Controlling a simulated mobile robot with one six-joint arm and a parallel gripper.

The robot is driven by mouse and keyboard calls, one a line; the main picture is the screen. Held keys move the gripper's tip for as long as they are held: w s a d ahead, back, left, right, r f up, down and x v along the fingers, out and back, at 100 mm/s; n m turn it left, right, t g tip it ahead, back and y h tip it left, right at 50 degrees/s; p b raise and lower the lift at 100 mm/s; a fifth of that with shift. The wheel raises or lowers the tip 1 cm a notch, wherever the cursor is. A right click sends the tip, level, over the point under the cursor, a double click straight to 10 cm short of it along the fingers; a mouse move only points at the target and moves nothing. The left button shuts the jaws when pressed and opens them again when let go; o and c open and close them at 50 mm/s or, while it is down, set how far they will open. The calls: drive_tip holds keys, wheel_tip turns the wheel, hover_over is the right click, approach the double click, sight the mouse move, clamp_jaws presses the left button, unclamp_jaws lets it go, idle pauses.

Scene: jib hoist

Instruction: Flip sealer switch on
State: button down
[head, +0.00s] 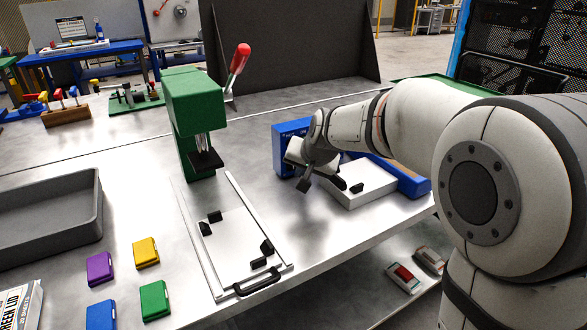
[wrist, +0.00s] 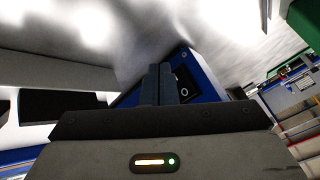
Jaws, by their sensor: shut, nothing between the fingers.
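The sealer shows in the head view as a blue box (head: 284,132) at the right of the steel bench, with a white block (head: 368,186) beside it. In the wrist view, the sealer's blue face (wrist: 207,84) carries a black switch (wrist: 184,90) with a white round mark. My gripper (wrist: 158,72) is shut and empty. Its fingers lie just left of the switch in the wrist view and partly cover the blue face. I cannot tell whether they touch it. In the head view my wrist hides part of the blue box.
A green press (head: 195,105) with a red-knobbed lever stands left of the sealer. A white-framed fixture (head: 235,235) with black blocks lies in front of it. A grey tray (head: 45,215) and several coloured cases lie further left. Bare steel bench separates the fixture and sealer.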

drive_tip(key=shift+w+a, duration=0.2)
drive_tip(key=shift+w, duration=0.05)
drive_tip(key=shift+w+a, duration=0.2)
drive_tip(key=shift+w, duration=0.05)
idle(0.6)
drive_tip(key=shift+f, duration=0.1)
drive_tip(key=shift+s+d, duration=0.45)
drive_tip(key=shift+s, duration=0.15)
drive_tip(key=shift+s, duration=0.1)
drive_tip(key=shift+s+d+r+b, duration=0.2)
drive_tip(key=shift+s+d+b, duration=0.4)
drive_tip(key=shift+s, duration=0.4)
drive_tip(key=shift+s+d+r+b, duration=0.2)
drive_tip(key=shift+s+d+b, duration=0.15)
drive_tip(key=shift+s+d, duration=0.55)
drive_tip(key=shift+s+a, duration=0.1)
